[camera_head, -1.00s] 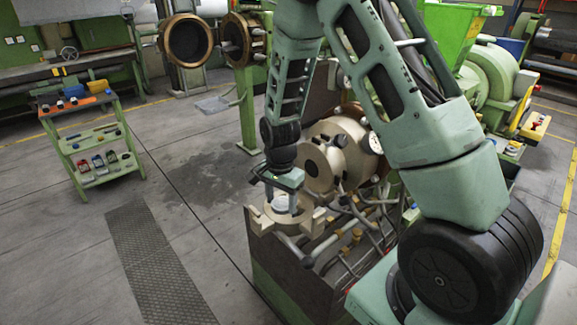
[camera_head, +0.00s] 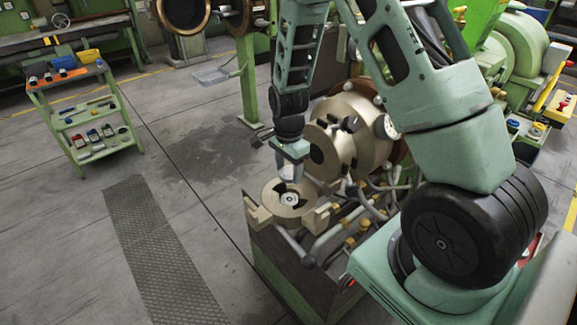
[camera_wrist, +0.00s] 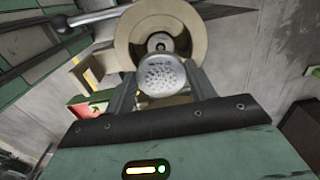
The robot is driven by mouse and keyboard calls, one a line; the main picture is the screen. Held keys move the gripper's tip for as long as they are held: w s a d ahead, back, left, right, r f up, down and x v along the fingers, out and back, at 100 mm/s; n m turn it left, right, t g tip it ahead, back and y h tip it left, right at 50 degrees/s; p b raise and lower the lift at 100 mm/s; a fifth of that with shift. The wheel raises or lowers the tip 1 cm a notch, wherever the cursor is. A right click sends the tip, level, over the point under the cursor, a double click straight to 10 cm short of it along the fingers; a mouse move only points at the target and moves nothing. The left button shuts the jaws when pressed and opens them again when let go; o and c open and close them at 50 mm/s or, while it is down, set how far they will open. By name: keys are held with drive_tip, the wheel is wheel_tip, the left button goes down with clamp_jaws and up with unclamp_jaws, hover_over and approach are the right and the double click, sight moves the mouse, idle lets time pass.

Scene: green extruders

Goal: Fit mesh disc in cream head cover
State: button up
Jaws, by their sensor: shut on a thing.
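The mesh disc (camera_wrist: 162,77) is a round, pale metal plate with many small holes. My gripper (camera_wrist: 160,72) is shut on it, with one finger at each side. In the head view my gripper (camera_head: 290,176) points down above the back part of the cream head cover, and the disc shows only as a pale patch between the fingers. The cream head cover (camera_head: 270,192) is a round ring with dark openings and a light central hub. In the wrist view the cover (camera_wrist: 125,45) lies beyond the disc, with its hub showing just past the disc's edge. The disc looks apart from the cover.
The cover rests on a cream holder (camera_head: 257,215) on top of a dark-sided stand. A large cream cylinder (camera_head: 345,130) with pipes stands close behind and right. A green cart (camera_head: 95,130) stands at the far left. Open floor lies left of the stand.

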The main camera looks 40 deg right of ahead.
drive_tip(key=shift+f+b, duration=2.3)
drive_tip(key=shift+f, duration=1.2)
drive_tip(key=shift+f, duration=0.4)
drive_tip(key=shift+f+b, duration=0.4)
drive_tip(key=shift+f, duration=0.1)
drive_tip(key=o, duration=1.2)
drive_tip(key=shift+c, duration=0.2)
